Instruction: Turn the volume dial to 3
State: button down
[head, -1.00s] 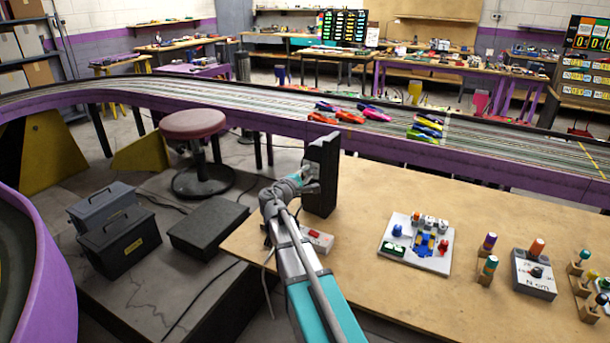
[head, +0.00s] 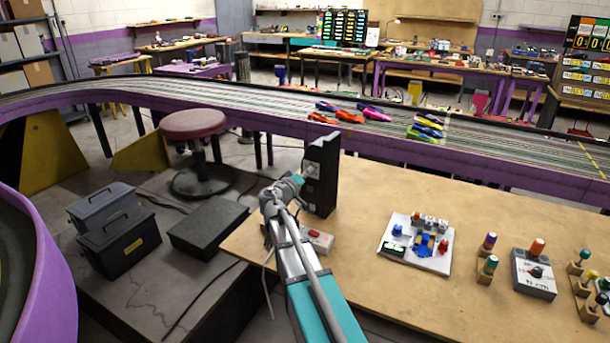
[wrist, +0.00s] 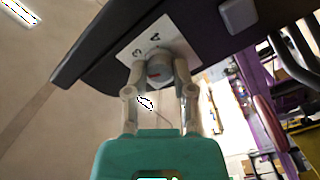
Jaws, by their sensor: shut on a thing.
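The figures on the plate that I can make out look like a 3 and a 4. My gripper (wrist: 160,75) is shut on the dial, one finger on each side. In the head view the dark box (head: 322,180) stands at the left end of the wooden bench, and my gripper (head: 300,178) reaches its left face. The dial itself is hidden there.
A white box with a red button (head: 318,240) lies near the dark box. A white board with coloured parts (head: 418,243) and several screwdrivers in stands are further right on the bench (head: 365,290). The slot track (head: 260,105) runs behind.

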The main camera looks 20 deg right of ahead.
jog(key=shift+w+m, duration=0.1)
jog(key=shift+m, duration=3.7)
jog(key=shift+c, duration=2.3)
grip_release()
jog(key=v, duration=1.2)
jog(key=shift+f, duration=0.1)
